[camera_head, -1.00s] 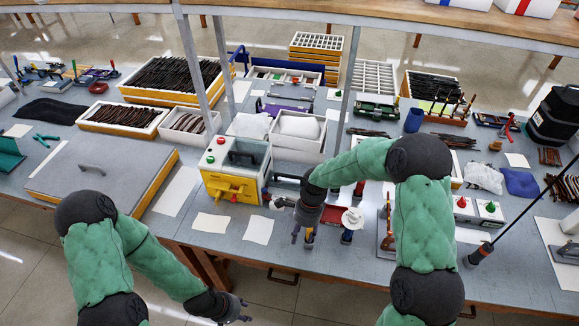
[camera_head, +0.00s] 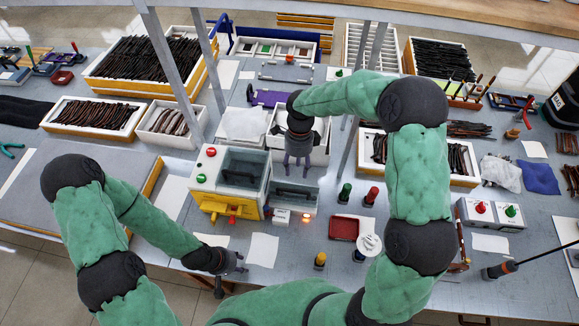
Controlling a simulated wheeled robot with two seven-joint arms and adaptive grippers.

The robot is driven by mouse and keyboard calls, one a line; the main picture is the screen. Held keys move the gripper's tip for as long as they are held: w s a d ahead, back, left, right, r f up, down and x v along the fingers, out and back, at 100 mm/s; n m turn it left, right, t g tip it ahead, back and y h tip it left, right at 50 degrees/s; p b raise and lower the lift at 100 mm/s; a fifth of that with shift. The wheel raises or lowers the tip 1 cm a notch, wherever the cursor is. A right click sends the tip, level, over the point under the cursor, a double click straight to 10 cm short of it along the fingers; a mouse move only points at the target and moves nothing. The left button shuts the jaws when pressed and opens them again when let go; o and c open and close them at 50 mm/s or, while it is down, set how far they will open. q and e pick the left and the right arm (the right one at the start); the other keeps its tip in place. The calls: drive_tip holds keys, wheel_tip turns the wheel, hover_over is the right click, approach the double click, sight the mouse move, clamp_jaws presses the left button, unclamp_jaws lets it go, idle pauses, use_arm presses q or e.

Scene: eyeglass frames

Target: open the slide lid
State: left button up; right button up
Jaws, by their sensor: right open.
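A yellow and white machine (camera_head: 233,185) with a red and a green button stands near the middle of the table. Its top holds a dark, see-through-looking cover with a black handle. Attached at its right is a grey box (camera_head: 308,200) with a flat top and a black bar handle (camera_head: 292,194); I cannot tell which part is the slide lid. My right gripper (camera_head: 298,170) points down, open and empty, above and behind this handle, apart from it. My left gripper (camera_head: 238,263) hangs low near the table's front edge; its finger opening is unclear.
An orange light (camera_head: 305,219) glows at the box's front. A red tray (camera_head: 344,228), green and red knobs and a white round part (camera_head: 370,244) stand to the right. White bins are behind. Metal posts rise near the machine. Blank papers lie at the front.

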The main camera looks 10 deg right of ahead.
sight(295, 191)
drive_tip(key=x, duration=1)
drive_tip(key=shift+f+b, duration=0.15)
drive_tip(key=shift+b, duration=0.15)
drive_tip(key=shift+c, duration=0.3)
drive_tip(key=shift+a, duration=0.1)
clamp_jaws()
